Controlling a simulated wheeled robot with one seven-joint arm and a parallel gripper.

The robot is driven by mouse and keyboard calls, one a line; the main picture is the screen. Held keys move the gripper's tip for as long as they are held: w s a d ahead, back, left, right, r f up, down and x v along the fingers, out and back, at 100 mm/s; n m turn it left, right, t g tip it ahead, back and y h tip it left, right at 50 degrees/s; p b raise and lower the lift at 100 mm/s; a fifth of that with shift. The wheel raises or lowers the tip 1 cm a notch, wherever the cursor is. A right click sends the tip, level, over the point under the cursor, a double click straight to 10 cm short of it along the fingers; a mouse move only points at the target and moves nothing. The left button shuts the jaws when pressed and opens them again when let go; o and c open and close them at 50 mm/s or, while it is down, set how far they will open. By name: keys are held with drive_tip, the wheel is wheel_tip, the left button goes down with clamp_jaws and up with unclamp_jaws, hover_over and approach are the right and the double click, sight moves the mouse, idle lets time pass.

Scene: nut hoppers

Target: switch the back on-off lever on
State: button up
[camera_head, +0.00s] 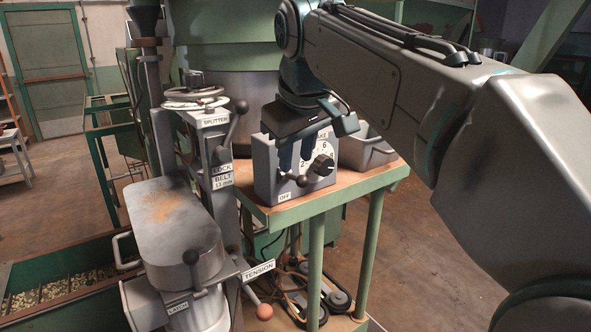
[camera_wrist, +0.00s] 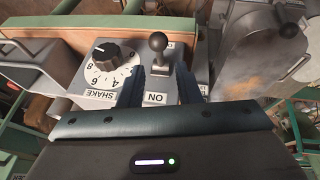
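A grey control box (camera_head: 264,165) stands on a green-legged table. It carries an on-off lever with a dark ball knob (camera_head: 301,181), beside a numbered dial (camera_head: 321,166). In the head view the knob leans toward the OFF label (camera_head: 284,196). In the wrist view the lever's knob (camera_wrist: 158,41) tilts away from the ON label (camera_wrist: 155,98). My gripper (camera_head: 296,168) reaches down over the box from above. Its fingers (camera_wrist: 159,76) are apart, one on each side of the lever, with no visible grip on it. Whether either finger touches the lever cannot be told.
A splitter post (camera_head: 215,150) with its own lever (camera_head: 240,107) stands left of the box. A grey bin (camera_head: 366,152) sits behind right on the table. A latched metal cover (camera_head: 175,225) and a tension lever with an orange ball (camera_head: 264,312) are at lower left.

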sight(294, 179)
drive_tip(key=shift+x, duration=1.95)
clamp_jaws()
drive_tip(key=shift+w+r+p, duration=0.1)
drive_tip(key=shift+p, duration=0.2)
